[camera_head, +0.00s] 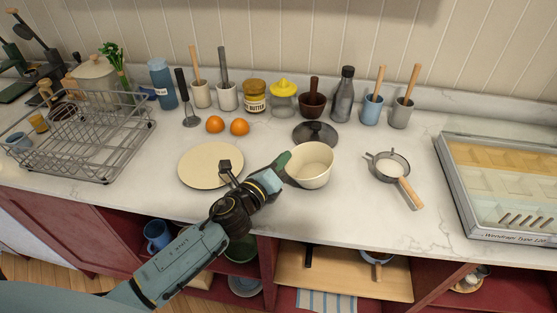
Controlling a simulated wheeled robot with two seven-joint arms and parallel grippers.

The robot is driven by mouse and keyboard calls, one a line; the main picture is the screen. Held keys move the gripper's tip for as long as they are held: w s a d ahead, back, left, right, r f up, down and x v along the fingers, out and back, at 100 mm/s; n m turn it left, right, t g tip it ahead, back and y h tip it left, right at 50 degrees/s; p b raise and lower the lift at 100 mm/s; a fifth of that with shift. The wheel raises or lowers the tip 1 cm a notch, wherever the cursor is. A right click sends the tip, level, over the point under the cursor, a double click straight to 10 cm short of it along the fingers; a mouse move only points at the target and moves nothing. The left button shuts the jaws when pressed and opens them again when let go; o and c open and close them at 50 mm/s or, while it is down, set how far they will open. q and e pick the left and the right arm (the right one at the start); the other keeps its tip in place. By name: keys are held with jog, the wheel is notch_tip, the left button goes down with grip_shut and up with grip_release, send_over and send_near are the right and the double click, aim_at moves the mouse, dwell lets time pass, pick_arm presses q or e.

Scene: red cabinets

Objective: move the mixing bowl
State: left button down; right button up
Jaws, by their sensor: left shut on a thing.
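The mixing bowl (310,167) is cream-coloured and upright, at the middle of the white counter in the head view. My left gripper (284,161) comes in from the lower left and is shut on the bowl's left rim. The fingertips partly cover that rim. I cannot tell whether the bowl touches the counter. My right gripper is not in view.
A cream plate (205,165) lies left of the bowl, partly behind my left arm. A dark lid (315,133) is just behind the bowl. A strainer (388,165) lies to the right, with clear counter between. Jars and utensil pots line the wall.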

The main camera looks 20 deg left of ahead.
pick_arm(q)
jog(key=shift+w, duration=0.15)
jog(key=c, duration=1.5)
grip_release()
jog(key=s, duration=0.4)
jog(key=s+a+b, duration=0.1)
jog(key=s, duration=0.3)
jog(key=s+a, duration=0.1)
jog(key=s, duration=0.2)
jog(key=shift+s, duration=0.4)
jog(key=shift+s+a, duration=0.15)
jog(key=shift+s, duration=0.55)
